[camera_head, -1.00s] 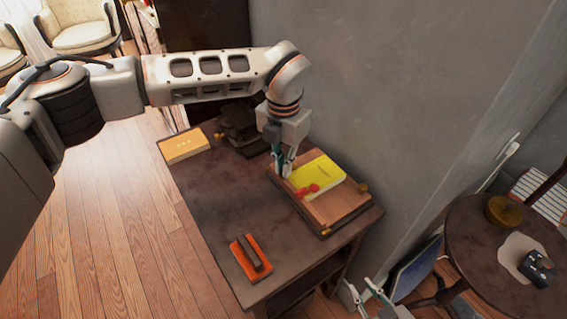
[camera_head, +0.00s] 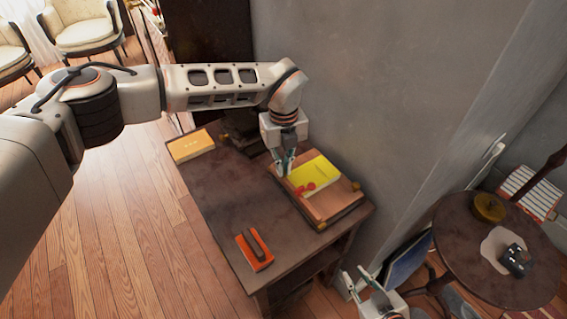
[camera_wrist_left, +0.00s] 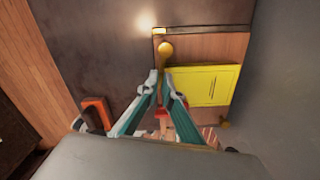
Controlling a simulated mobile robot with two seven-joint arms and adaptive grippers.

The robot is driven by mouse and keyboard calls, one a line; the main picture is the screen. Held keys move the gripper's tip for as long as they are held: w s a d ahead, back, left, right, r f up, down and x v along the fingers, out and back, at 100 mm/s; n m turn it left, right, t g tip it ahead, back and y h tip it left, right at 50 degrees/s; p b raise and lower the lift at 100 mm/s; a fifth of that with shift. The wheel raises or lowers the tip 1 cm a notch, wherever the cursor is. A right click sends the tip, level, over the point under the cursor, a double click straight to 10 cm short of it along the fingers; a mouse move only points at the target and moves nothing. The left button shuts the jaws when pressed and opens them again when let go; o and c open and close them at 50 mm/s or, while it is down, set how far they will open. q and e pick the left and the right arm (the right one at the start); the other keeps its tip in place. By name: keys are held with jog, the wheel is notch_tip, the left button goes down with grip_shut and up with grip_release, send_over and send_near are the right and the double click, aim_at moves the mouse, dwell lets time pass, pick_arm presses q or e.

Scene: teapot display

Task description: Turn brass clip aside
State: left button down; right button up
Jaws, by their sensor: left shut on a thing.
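A wooden board (camera_head: 332,208) lies on the dark table with a yellow booklet (camera_head: 315,172) and a small red item (camera_head: 306,187) on it. My left gripper (camera_head: 283,171) is at the board's far left corner. In the left wrist view, its fingers (camera_wrist_left: 164,78) are shut on a brass clip (camera_wrist_left: 166,48), whose rounded end sticks out past the fingertips. Another brass piece (camera_head: 357,186) is at the board's right edge, and one (camera_head: 321,226) at its near corner. The red item is partly hidden behind the fingers in the wrist view. My right gripper (camera_head: 357,274) is open and empty, low in the head view.
A yellow box (camera_head: 191,146) and an orange block with a dark handle (camera_head: 254,250) are on the table (camera_head: 215,195). A grey wall (camera_head: 400,120) rises right behind the board. A round table (camera_head: 455,245) with a brass bowl (camera_head: 488,207) stands at right.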

pick_arm(q)
jog(key=shift+n+p, duration=0.4)
jog(key=shift+n, duration=1.1)
pick_arm(e)
jog(key=shift+w+r, duration=0.2)
jog(key=shift+r, duration=0.3)
jog(key=shift+w+r, duration=0.15)
jog(key=shift+r, duration=0.35)
jog(key=shift+s+d+f, duration=0.1)
jog(key=shift+f, duration=0.15)
pick_arm(q)
jog(key=c, duration=2.2)
grip_release()
jog(key=shift+c, duration=0.2)
jog(key=shift+r, duration=0.1)
pick_arm(e)
jog(key=shift+r, duration=0.2)
pick_arm(q)
notch_tip(320, 180, up, 12)
